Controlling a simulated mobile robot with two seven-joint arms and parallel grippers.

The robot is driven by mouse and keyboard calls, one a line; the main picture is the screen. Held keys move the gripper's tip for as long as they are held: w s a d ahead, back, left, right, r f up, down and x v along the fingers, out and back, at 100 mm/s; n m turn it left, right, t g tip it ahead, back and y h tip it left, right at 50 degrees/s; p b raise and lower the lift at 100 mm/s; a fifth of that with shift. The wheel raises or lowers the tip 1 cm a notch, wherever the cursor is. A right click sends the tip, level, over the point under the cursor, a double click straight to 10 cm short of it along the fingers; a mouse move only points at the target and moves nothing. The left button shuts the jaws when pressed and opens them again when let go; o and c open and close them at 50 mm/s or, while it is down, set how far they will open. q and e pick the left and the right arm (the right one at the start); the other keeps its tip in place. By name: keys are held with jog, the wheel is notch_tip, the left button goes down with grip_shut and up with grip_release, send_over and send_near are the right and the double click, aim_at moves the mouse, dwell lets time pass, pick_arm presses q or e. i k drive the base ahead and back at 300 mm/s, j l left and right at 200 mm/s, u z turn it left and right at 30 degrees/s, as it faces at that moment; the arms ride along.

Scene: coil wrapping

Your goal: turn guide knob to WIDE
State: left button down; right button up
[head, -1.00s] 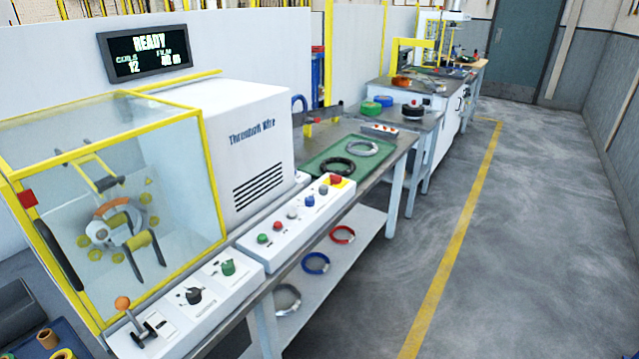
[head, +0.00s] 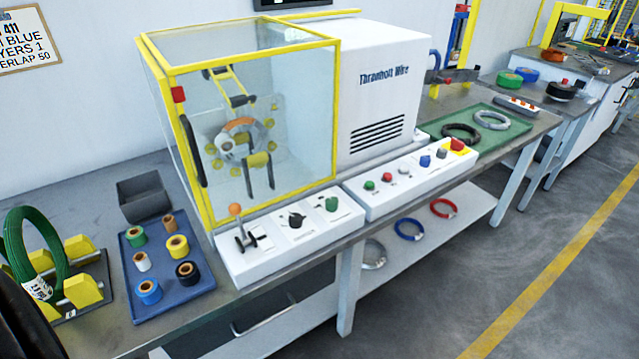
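A white control panel (head: 290,240) stands on the bench in front of the glazed yellow-framed machine (head: 255,130). It carries an orange-tipped lever (head: 238,220), a black knob (head: 297,220) and a green knob (head: 331,204). The labels beside the knobs are too small to read, so I cannot tell which is the guide knob or where it points. Neither of my grippers shows in the head view.
A second panel (head: 375,207) with several coloured buttons stands to the right. A blue tray (head: 140,300) of tape rolls and a green coil (head: 15,250) on a yellow stand are at left. The floor (head: 480,265) in front of the bench looks clear.

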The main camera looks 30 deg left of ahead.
aim_at(294, 220)
jog(key=j+u, duration=0.15)
jog(key=u, duration=0.95)
